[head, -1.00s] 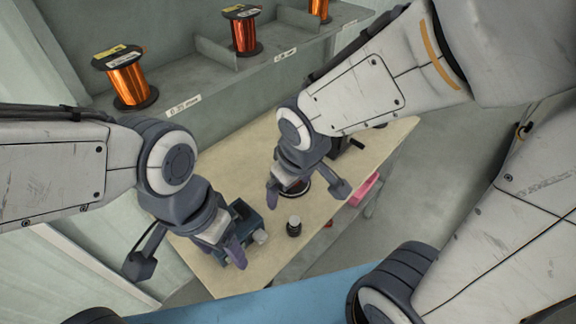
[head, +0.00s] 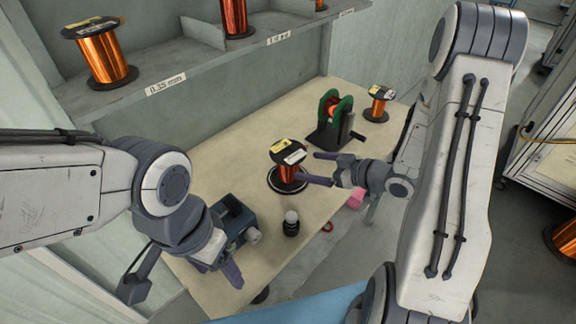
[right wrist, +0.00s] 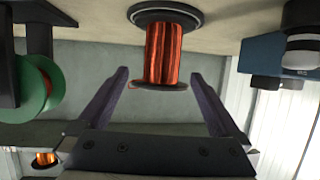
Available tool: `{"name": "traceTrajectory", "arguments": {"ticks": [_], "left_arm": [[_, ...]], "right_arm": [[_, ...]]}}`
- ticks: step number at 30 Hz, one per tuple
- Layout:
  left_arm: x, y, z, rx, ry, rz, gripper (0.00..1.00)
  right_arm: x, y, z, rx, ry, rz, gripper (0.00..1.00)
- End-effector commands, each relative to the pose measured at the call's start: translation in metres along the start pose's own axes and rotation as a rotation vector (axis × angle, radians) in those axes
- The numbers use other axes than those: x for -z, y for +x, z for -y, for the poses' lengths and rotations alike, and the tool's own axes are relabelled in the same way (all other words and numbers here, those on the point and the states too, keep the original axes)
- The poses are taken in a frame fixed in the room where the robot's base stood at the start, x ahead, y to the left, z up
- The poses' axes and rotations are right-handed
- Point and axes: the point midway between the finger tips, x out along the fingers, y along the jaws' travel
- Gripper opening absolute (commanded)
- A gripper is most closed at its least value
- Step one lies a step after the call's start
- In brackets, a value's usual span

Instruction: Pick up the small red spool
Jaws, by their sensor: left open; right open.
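A reddish copper-coloured spool (head: 289,172) with dark flanges and pale labels on top stands upright on a round dark base on the bench. In the right wrist view the spool (right wrist: 165,52) appears upside down, ahead of and between the fingertips. My right gripper (head: 309,166) is open and empty, to the right of the spool, its fingers pointing at it. I cannot tell whether a finger touches it. My left gripper (head: 231,270) is open and empty over the near left bench edge, by a blue-grey device (head: 236,222); one finger is hard to see.
A green winder (head: 334,118) with a crank and another copper spool (head: 378,106) stand farther back on the bench (head: 225,176). A small black-and-white cylinder (head: 291,224) stands in front of the spool. A shelf (head: 130,97) with larger spools runs along the wall.

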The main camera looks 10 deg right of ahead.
Motion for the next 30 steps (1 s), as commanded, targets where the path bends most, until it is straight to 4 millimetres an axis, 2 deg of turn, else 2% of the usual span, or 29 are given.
{"name": "traceTrajectory", "arguments": {"ticks": [3, 11, 19, 28, 29, 30], "left_arm": [[0.000, 0.000, 0.000, 0.000, 0.000, 0.000, 0.70], [0.000, -0.001, 0.000, 0.000, 0.000, 0.000, 0.70], [0.000, -0.005, 0.000, 0.000, 0.000, 0.000, 0.70], [0.000, -0.005, 0.000, 0.000, 0.000, 0.000, 0.70], [0.000, -0.005, 0.000, 0.000, 0.000, 0.000, 0.70], [0.000, -0.005, 0.000, 0.000, 0.000, 0.000, 0.70]], "right_arm": [[0.000, 0.021, 0.002, 0.005, -0.002, 0.002, 1.00], [-0.001, 0.042, 0.002, 0.002, -0.002, 0.003, 1.00], [-0.003, 0.081, 0.005, 0.001, -0.003, 0.003, 1.00], [-0.004, 0.086, 0.004, -0.002, -0.001, 0.004, 1.00], [-0.004, 0.086, 0.004, -0.002, -0.001, 0.004, 0.96], [-0.004, 0.086, 0.004, -0.002, -0.001, 0.004, 0.81]]}}
